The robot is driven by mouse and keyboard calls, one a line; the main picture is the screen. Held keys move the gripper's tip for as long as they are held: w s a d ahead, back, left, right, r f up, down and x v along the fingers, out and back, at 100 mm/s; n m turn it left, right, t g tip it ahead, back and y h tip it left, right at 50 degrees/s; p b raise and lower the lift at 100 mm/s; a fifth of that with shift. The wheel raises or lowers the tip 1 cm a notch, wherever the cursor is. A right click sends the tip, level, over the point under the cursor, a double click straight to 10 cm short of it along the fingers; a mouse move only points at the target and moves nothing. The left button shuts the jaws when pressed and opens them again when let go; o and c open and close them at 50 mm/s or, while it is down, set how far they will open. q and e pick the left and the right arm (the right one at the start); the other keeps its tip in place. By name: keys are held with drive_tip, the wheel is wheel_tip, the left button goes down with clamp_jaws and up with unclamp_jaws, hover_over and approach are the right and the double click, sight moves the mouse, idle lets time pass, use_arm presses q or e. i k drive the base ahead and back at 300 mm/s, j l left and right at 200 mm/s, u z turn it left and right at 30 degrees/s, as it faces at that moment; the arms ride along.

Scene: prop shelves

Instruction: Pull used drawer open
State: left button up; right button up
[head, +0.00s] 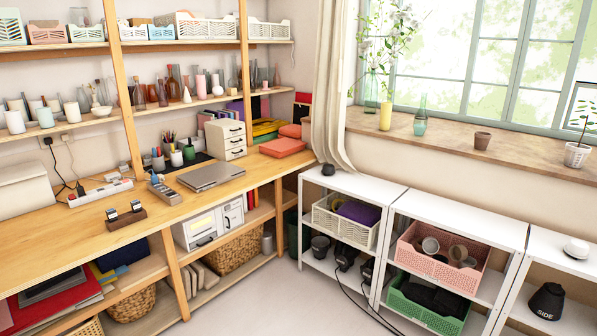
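A small cream drawer unit (225,139) stands on the wooden desk against the back shelves. It has several stacked drawer fronts with dark handles, and they look closed. A white box-like unit (208,227) with a dark handle sits on the shelf under the desk; its front looks closed too. No "used" label is readable on either, so I cannot tell which one holds the used drawer. Neither of my grippers is in view.
The wooden desk (60,228) carries a closed laptop (211,176), a power strip (100,192) and pen holders. Red-orange boxes (282,147) lie right of the drawer unit. White shelves with baskets line the window wall. The floor (262,300) between is mostly clear, with a black cable at right.

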sight(229, 132)
drive_tip(key=i, duration=1.5)
drive_tip(key=i+l, duration=0.1)
drive_tip(key=i, duration=1.4)
drive_tip(key=j+u, duration=0.05)
drive_tip(key=j, duration=0.05)
